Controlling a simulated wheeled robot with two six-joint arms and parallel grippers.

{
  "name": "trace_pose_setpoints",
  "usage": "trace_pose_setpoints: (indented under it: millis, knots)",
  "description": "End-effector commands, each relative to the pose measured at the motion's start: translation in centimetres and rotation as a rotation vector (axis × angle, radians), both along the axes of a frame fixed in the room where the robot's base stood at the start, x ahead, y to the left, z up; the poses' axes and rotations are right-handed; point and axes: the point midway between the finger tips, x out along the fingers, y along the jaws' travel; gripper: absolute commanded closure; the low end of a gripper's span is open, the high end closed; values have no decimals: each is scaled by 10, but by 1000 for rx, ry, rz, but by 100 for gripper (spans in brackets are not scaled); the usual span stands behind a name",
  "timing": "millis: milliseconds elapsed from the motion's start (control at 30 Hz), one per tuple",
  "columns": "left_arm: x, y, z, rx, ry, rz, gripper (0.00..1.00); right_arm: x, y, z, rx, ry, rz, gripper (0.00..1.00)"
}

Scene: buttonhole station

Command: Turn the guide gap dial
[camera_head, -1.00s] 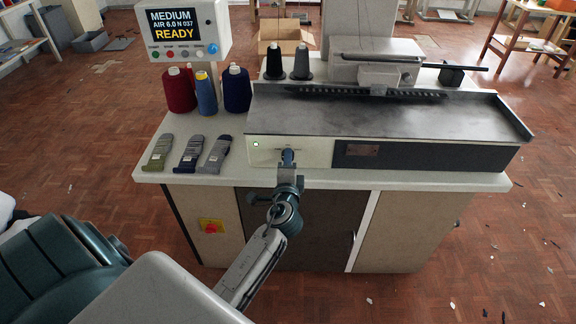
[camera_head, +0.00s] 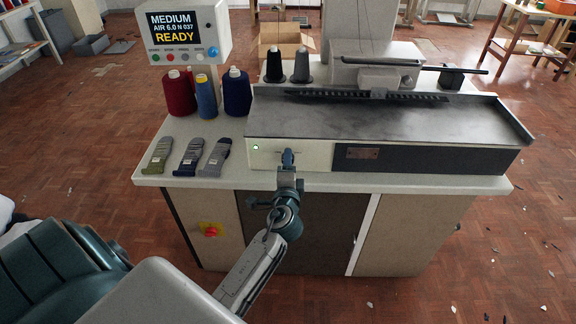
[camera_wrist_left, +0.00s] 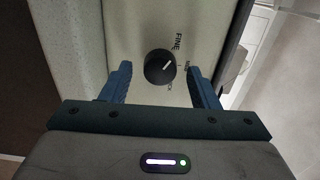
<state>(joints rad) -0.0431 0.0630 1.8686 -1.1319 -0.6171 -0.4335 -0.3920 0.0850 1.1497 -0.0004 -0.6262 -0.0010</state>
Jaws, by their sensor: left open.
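The guide gap dial (camera_wrist_left: 160,67) is a round black knob with a light pointer line, on a pale panel with the word FINE beside it. It shows in the left wrist view; its pointer slants toward the upper right of that view. My left gripper (camera_wrist_left: 158,72) is open, with one blue finger on each side of the dial and a visible gap to it on both sides. In the head view my left gripper (camera_head: 288,157) is at the pale front panel (camera_head: 315,154) of the machine and hides the dial. My right gripper is not in view.
A display (camera_head: 184,30) reads MEDIUM and READY. A red knob on a yellow plate (camera_head: 211,230) is on the cabinet front.

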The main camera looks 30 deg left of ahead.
Motion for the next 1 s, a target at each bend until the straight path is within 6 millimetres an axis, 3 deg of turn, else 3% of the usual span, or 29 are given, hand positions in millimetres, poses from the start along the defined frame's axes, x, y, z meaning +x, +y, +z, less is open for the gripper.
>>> trace_pose_setpoints:
  millis: [100,200,533,1000]
  knots:
    - [-12,-8,-3,-3,2,0,45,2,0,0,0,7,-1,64]
    - [-29,-18,-4,-6,1,0,45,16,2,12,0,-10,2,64]
    - [-80,-49,-3,-6,1,1,45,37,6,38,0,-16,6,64]
    - [-90,-55,0,-1,1,0,45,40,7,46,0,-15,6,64]
